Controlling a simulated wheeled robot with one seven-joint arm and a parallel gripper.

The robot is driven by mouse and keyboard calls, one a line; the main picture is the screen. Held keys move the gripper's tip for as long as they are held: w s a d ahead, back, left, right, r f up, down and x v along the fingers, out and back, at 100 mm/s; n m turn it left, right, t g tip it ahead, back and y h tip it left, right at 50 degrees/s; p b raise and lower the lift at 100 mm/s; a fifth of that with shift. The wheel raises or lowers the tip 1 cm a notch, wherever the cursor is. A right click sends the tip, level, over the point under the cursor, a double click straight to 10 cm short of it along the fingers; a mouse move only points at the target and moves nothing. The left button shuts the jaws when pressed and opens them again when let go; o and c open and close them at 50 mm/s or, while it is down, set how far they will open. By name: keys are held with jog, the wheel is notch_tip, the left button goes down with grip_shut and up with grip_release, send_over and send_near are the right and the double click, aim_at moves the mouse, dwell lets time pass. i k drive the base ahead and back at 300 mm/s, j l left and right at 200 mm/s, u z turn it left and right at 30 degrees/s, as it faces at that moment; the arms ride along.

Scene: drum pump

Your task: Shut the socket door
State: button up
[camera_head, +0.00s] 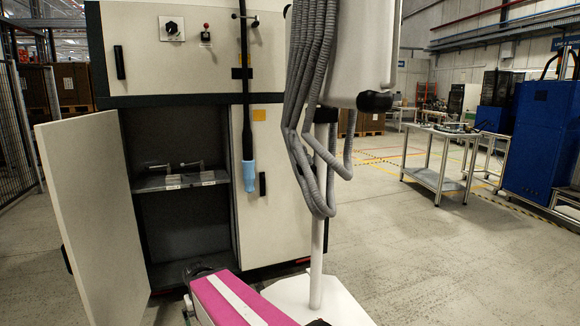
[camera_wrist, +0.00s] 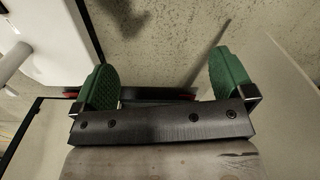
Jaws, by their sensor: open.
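The socket door, a pale panel (camera_head: 95,215), stands swung wide open at the left of the cabinet. A dark handle (camera_head: 66,260) shows at its left edge. The cabinet's lower left compartment is exposed, with a shelf (camera_head: 150,184) carrying small metal parts. In the wrist view my gripper (camera_wrist: 165,75) is open, its two green fingertips wide apart. A dark bar with red at its ends lies across the view between the fingers; I cannot tell what it is or whether anything touches it.
The right cabinet door (camera_head: 265,190) is shut, with a hose ending in a light-blue nozzle (camera_head: 249,175) hanging before it. A mesh fence (camera_head: 18,130) stands at far left. A workbench (camera_head: 440,133) and blue machine (camera_head: 545,140) stand at right. Floor between is clear.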

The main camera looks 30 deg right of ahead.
aim_at(82, 161)
jog(key=k+j, duration=0.1)
jog(key=j, duration=0.25)
jog(key=j+z, duration=0.2)
jog(key=j, duration=0.55)
jog(key=j+z, duration=0.25)
jog(key=j, duration=0.5)
jog(key=k+j+z, duration=0.2)
jog(key=j, duration=0.55)
jog(key=i+j+z, duration=0.1)
jog(key=j, duration=0.25)
jog(key=i+j+z, duration=0.1)
jog(key=i+j, duration=0.15)
jog(key=i+j+z, duration=0.1)
jog(key=j, duration=0.35)
